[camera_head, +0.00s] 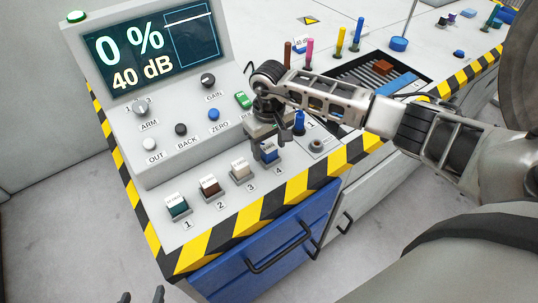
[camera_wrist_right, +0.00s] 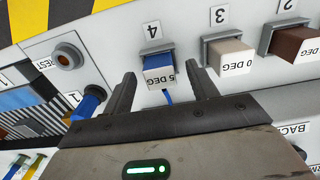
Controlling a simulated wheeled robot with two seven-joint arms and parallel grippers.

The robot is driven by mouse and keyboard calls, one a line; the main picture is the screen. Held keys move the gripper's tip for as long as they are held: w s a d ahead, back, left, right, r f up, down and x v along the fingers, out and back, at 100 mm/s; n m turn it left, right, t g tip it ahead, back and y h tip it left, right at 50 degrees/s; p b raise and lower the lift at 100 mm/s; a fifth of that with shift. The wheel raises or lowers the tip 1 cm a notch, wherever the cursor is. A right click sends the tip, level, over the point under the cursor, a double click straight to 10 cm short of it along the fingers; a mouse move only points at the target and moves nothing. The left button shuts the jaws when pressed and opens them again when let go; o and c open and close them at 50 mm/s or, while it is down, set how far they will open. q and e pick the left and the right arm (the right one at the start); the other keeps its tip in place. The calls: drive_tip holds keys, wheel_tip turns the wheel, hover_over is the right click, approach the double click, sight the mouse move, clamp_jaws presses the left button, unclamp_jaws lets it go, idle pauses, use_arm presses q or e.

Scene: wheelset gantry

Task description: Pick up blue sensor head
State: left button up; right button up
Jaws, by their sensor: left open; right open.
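The blue sensor head (camera_head: 269,156) sits in holder 4 on the sloped console, at the right end of a row of heads. In the right wrist view the blue sensor head (camera_wrist_right: 158,72) shows a white face marked "5 DEG". My right gripper (camera_head: 270,140) is open right at this head. Its fingers (camera_wrist_right: 160,70) stand on either side of the head in the wrist view, with gaps visible. I cannot tell how deep they reach. Only the fingertips of my left gripper (camera_head: 141,297) show at the bottom left edge, apart and empty, well away from the console.
The cream head (camera_head: 240,168) in holder 3 is close beside the right gripper. Brown (camera_head: 209,187) and teal (camera_head: 177,206) heads follow to the left. A blue-topped peg (camera_head: 299,121) stands just right of the gripper. The display (camera_head: 155,48) and knobs lie behind.

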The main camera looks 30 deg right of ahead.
drive_tip(key=shift+f, duration=0.95)
drive_tip(key=shift+r, duration=0.15)
drive_tip(key=c, duration=1.1)
